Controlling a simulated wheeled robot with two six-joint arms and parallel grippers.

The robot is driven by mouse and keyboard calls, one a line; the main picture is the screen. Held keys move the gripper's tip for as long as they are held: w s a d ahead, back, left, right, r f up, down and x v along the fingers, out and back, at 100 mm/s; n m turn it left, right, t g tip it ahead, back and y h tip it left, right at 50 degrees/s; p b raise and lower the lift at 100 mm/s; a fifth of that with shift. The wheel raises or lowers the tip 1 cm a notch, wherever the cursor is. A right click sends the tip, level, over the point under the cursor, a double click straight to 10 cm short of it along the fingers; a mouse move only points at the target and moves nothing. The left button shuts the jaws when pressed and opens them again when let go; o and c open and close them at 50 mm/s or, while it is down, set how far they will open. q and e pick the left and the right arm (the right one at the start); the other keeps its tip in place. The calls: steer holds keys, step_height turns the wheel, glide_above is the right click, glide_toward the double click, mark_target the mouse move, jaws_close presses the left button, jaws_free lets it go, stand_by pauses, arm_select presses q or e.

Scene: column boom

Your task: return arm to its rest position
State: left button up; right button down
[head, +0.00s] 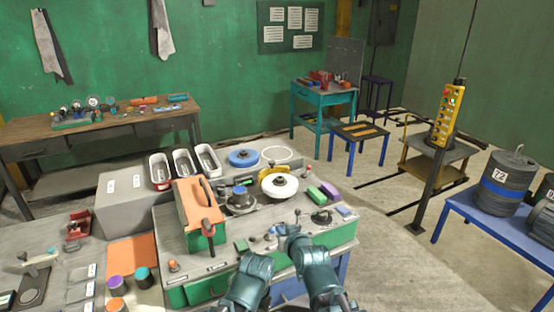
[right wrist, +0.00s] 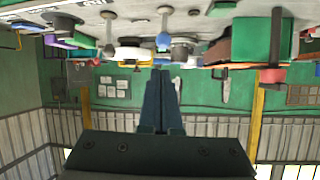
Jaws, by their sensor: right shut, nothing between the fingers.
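My right arm comes up from the bottom of the head view, in dark teal metal. Its right gripper (head: 284,231) is over the front part of the grey-topped bench (head: 215,268), among small knobs and levers. In the right wrist view, which shows the room upside down, the two blue fingers (right wrist: 160,88) lie together with nothing between them. I cannot tell whether the fingers touch the bench. My left gripper is not in view.
An orange-and-green box (head: 196,205), a white disc (head: 278,186) and a blue disc (head: 243,158) are on the bench beyond the gripper. A blue table (head: 470,215) with dark drums and a yellow control box (head: 445,117) stand right. Open floor (head: 400,270) lies between.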

steer(key=s+f+n+g+h, duration=0.1)
steer(key=s+f+g+h, duration=0.1)
steer(key=s+f+g, duration=0.65)
steer(key=s+d+f+g+h, duration=0.1)
steer(key=s+f+g, duration=0.1)
steer(key=s, duration=0.4)
steer(key=s+d+f+g+h, duration=0.2)
steer(key=s, duration=0.5)
steer(key=shift+s+d, duration=0.2)
steer(key=shift+d, duration=0.05)
